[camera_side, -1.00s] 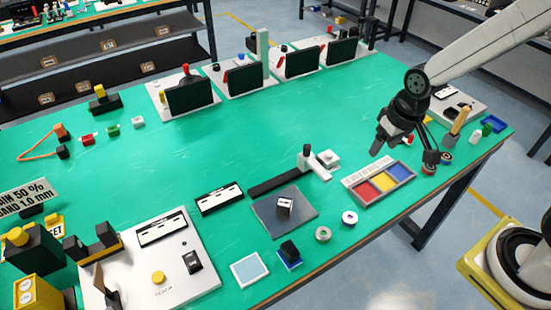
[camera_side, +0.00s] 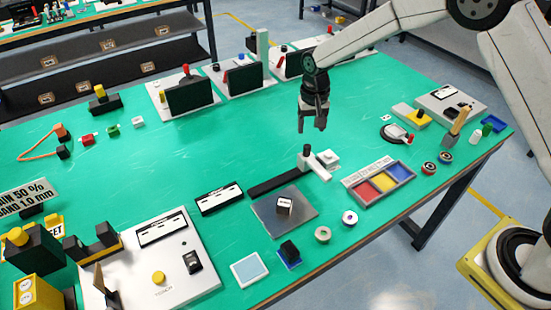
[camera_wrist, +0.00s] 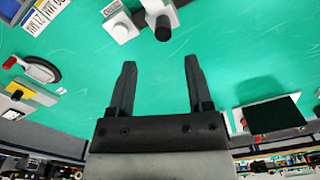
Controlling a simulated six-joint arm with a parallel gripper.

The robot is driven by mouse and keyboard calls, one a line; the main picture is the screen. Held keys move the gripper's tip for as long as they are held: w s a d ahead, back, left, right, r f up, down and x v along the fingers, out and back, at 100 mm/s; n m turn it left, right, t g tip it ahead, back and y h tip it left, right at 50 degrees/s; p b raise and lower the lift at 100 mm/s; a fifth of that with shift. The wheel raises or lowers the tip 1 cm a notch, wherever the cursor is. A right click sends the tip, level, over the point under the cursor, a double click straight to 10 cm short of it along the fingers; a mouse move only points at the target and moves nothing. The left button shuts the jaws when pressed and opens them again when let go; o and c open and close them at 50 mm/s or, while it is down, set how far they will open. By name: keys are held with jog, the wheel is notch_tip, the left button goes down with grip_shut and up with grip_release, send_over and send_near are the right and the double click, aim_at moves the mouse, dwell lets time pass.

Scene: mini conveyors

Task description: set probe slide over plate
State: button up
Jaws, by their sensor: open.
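The probe slide shows in the side view as a white carriage with a black knob (camera_side: 307,154) on a black rail (camera_side: 276,181). The rail runs beside a grey plate (camera_side: 268,222), which bears a small block (camera_side: 285,205) with a white labelled face. The carriage is at the rail's right end, its white arm toward the colour tray. My gripper (camera_side: 314,128) is open and empty, pointing down above and behind the carriage. In the wrist view, my gripper (camera_wrist: 158,68) has its fingers apart, and the knob (camera_wrist: 163,30) is at the top edge.
A colour tray (camera_side: 357,207) stands right of the plate. A white box (camera_side: 328,158) is beside the carriage. A labelled bar (camera_side: 219,199) lies left of the rail. Screens (camera_side: 190,93) stand at the back. The green table behind the rail is mostly clear.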

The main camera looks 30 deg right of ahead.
aim_at(307, 146)
jog(key=shift+w+a+f, duration=0.1)
jog(key=shift+w+f, duration=0.05)
jog(key=shift+w, duration=0.1)
jog(key=shift+f, duration=0.2)
jog(key=shift+f, duration=3.7)
grip_shut()
